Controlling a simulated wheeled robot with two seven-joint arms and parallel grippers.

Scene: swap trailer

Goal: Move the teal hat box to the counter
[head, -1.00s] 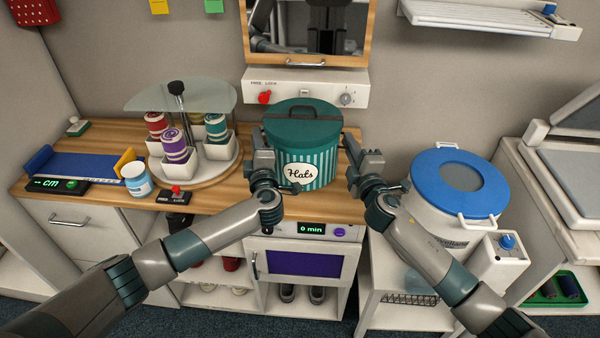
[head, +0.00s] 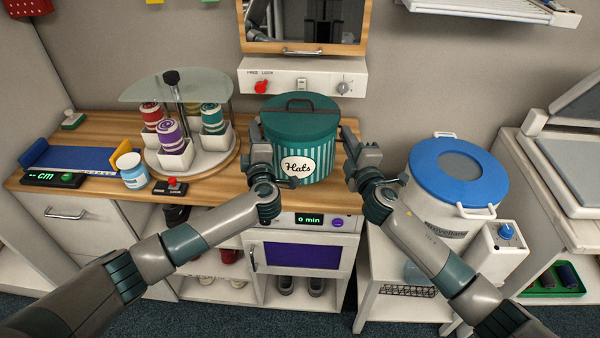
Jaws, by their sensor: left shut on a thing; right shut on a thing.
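The teal hat box (head: 312,168) is a round tub with teal and white stripes, a "Hats" label and a dark teal lid with a handle. It is upright at the right part of the wooden counter (head: 225,190). My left gripper (head: 264,160) is shut on its left side and my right gripper (head: 350,155) is shut on its right side. The grippers hide parts of its sides. I cannot tell whether its base touches the counter top or is held just above it.
A carousel (head: 196,160) with several spools stands left of the box. A small white-blue jar (head: 134,178) and a red-button switch (head: 170,188) sit near it. A mirror and control panel (head: 300,84) hang behind. A blue-lidded bin (head: 440,215) stands right, below counter height.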

